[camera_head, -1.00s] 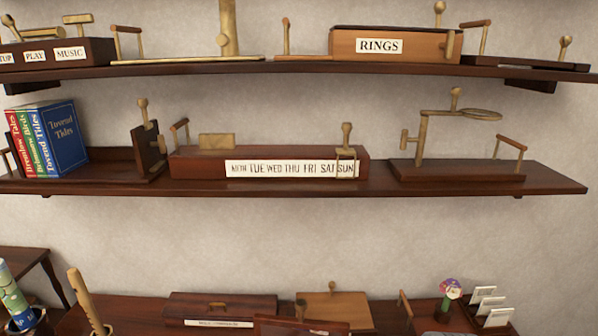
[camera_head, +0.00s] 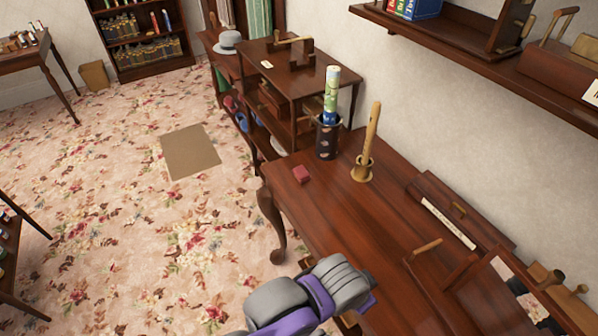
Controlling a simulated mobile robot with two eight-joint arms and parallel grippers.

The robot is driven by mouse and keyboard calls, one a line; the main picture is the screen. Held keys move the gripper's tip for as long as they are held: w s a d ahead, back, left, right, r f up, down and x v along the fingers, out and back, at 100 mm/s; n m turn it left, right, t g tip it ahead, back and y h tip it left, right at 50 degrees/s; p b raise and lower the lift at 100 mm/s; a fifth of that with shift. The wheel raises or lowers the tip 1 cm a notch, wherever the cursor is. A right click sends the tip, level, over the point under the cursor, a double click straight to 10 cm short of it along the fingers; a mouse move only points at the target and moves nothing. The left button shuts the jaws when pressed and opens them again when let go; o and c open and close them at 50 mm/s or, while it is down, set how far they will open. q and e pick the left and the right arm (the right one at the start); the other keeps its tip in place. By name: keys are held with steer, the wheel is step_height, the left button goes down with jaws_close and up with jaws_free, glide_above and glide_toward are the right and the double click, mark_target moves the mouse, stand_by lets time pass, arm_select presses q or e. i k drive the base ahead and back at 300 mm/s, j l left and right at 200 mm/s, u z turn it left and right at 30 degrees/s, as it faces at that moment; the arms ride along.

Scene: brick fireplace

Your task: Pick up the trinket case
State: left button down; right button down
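I cannot tell for certain which thing is the trinket case, as none carries that name. A long, low dark wooden case with a white label strip (camera_head: 450,222) sits along the back of the desk. A grey and purple link of one of my arms shows at the bottom centre, over the desk's front edge. I see no fingertips of either gripper.
A side table (camera_head: 285,75) adjoins the desk's far end. A wall shelf (camera_head: 450,35) overhangs. The flowered floor (camera_head: 130,240) at left is mostly clear.

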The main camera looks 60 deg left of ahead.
mark_target(300, 173)
steer(key=k+l+u, duration=0.1)
steer(key=u, duration=1.8)
steer(key=i+j, duration=0.15)
steer(key=i, duration=0.3)
steer(key=i+j+z, duration=0.1)
steer(key=i, duration=0.3)
